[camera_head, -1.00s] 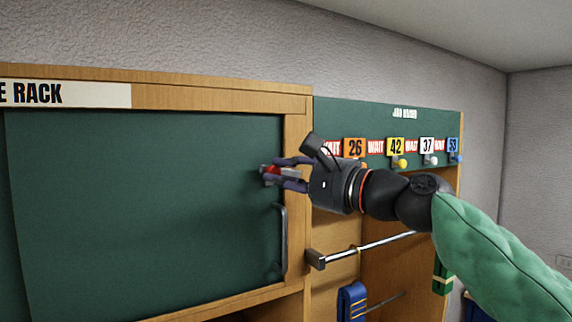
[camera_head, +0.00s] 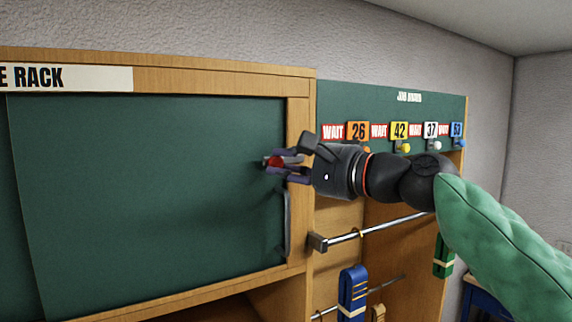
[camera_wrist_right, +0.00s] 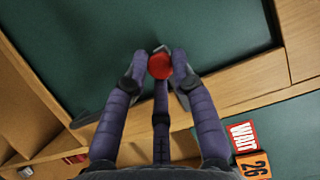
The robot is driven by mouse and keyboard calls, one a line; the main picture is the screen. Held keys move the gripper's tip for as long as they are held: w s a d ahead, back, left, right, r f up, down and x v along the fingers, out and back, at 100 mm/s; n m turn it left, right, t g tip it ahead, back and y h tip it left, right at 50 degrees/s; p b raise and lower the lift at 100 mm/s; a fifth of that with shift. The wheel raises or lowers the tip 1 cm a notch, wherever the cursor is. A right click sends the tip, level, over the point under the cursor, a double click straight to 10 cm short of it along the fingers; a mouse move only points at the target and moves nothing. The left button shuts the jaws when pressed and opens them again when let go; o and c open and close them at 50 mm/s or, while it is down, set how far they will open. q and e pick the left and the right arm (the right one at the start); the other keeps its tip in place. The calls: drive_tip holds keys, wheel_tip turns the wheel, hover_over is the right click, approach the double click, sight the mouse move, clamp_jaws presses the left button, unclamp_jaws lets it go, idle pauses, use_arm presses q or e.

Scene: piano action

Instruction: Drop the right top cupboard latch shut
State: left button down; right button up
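The latch has a red knob (camera_head: 276,162) near the upper right edge of the green cupboard door (camera_head: 150,190). In the right wrist view the red knob (camera_wrist_right: 160,66) sits between the fingertips, which appear to touch it on both sides. My right gripper (camera_head: 272,163) reaches in from the right and its fingers close around the knob. The fingers hide most of the latch's bar and its seat, so I cannot tell its exact angle. The door looks flush with its wooden frame (camera_head: 298,120). My left gripper is not in view.
A dark vertical door handle (camera_head: 287,225) is just below the gripper. A green board with numbered tags (camera_head: 400,130) and colored knobs is behind the wrist. A metal rail (camera_head: 375,228) sticks out below the arm. A blue bundle (camera_head: 352,290) hangs lower down.

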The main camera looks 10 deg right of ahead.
drive_tip(key=shift+o, duration=1.3)
drive_tip(key=v, duration=1.2)
